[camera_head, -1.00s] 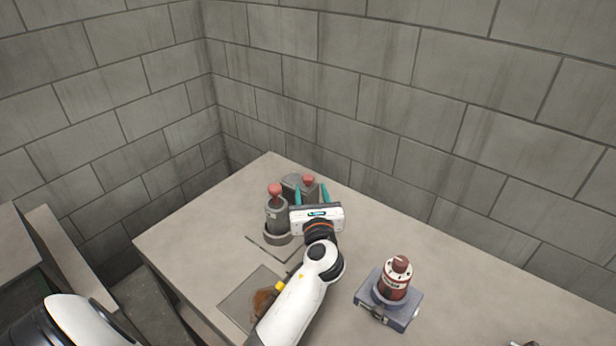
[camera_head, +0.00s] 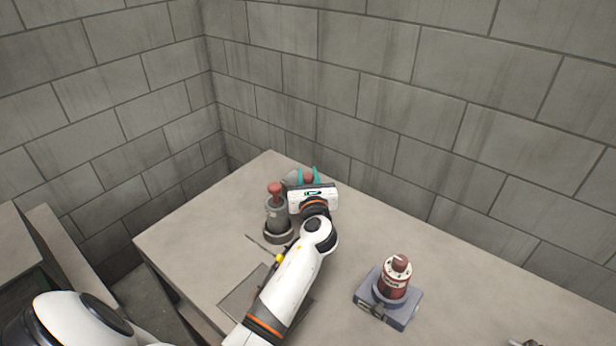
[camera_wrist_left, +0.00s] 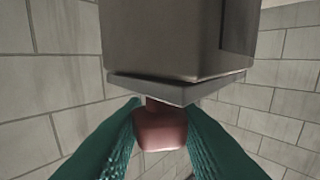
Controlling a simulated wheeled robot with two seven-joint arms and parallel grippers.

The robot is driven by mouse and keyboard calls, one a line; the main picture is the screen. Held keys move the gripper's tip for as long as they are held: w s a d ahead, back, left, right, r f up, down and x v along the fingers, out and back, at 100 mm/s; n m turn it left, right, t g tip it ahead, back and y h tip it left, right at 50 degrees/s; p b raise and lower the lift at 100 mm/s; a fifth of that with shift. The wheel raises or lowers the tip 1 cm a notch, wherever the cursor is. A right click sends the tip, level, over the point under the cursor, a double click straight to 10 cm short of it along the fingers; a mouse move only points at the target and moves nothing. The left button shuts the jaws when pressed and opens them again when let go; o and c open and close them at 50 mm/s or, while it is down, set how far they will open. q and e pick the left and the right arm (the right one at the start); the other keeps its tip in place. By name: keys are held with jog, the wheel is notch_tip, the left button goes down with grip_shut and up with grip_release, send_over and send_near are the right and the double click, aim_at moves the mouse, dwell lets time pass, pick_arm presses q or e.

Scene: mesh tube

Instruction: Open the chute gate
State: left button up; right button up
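A grey box-shaped unit (camera_wrist_left: 180,40) with a red knob (camera_wrist_left: 160,130) stands at the back corner of the table; I cannot tell for sure that it is the chute gate. In the head view the knob (camera_head: 308,178) shows between the teal fingers of my left gripper (camera_head: 307,172). In the left wrist view the fingertips are against both sides of the knob, and the left gripper looks shut on it. The grey body in the head view is mostly hidden behind the gripper. My right gripper is not in view.
A grey cylinder with a red knob (camera_head: 276,205) stands close left of my gripper. A dark red device (camera_head: 394,278) on a blue-grey base (camera_head: 405,312) is at the right. A flat panel (camera_head: 236,298) lies under my arm. Block walls (camera_head: 400,90) stand behind.

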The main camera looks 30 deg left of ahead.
pick_arm(q)
jog(key=shift+s+d, duration=0.2)
jog(key=shift+d, duration=2.05)
grip_shut()
jog(key=o, duration=1)
grip_release()
jog(key=shift+a, duration=0.1)
jog(key=b+v, duration=0.1)
jog(key=v, duration=1.1)
